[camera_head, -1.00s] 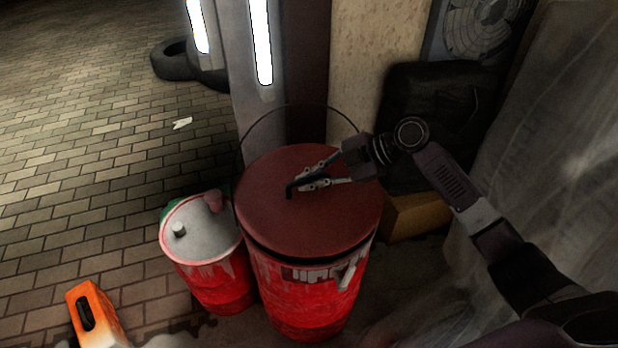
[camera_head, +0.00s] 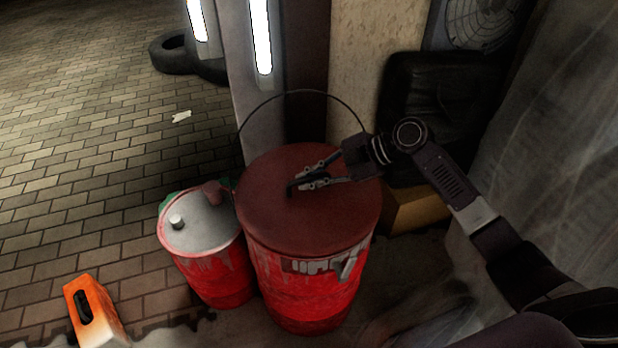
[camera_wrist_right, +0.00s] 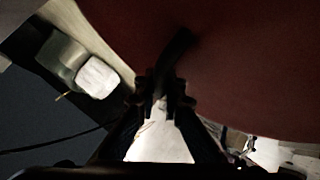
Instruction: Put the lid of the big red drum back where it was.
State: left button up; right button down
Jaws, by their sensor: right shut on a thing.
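The big red drum (camera_head: 310,295) stands upright at the middle of the head view. Its dark red round lid (camera_head: 325,222) lies level over the drum's top, with no clear gap showing at the front edge. My right gripper (camera_head: 301,184) reaches in from the right above the lid and is shut on the lid's dark bent handle (camera_head: 290,190). In the right wrist view, the handle (camera_wrist_right: 177,52) runs between the fingers of my gripper (camera_wrist_right: 165,92), against the lid (camera_wrist_right: 245,60). The lid's far underside is hidden. My left gripper is out of view.
A smaller red drum (camera_head: 205,225) with a pale top stands close on the left. A thin hoop (camera_head: 300,91) rises behind the big drum, before a pillar (camera_head: 243,75). An orange block (camera_head: 88,310) lies front left. A cardboard box (camera_head: 418,212) and black chair (camera_head: 440,120) stand right.

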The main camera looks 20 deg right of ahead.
jog(key=shift+f+b, duration=0.4)
jog(key=shift+b, duration=0.1)
dwell(0.4)
jog(key=c, duration=2)
grip_release()
jog(key=shift+o, duration=0.2)
jog(key=shift+s+f, duration=0.1)
jog(key=shift+f, duration=0.05)
jog(key=v, duration=1.2)
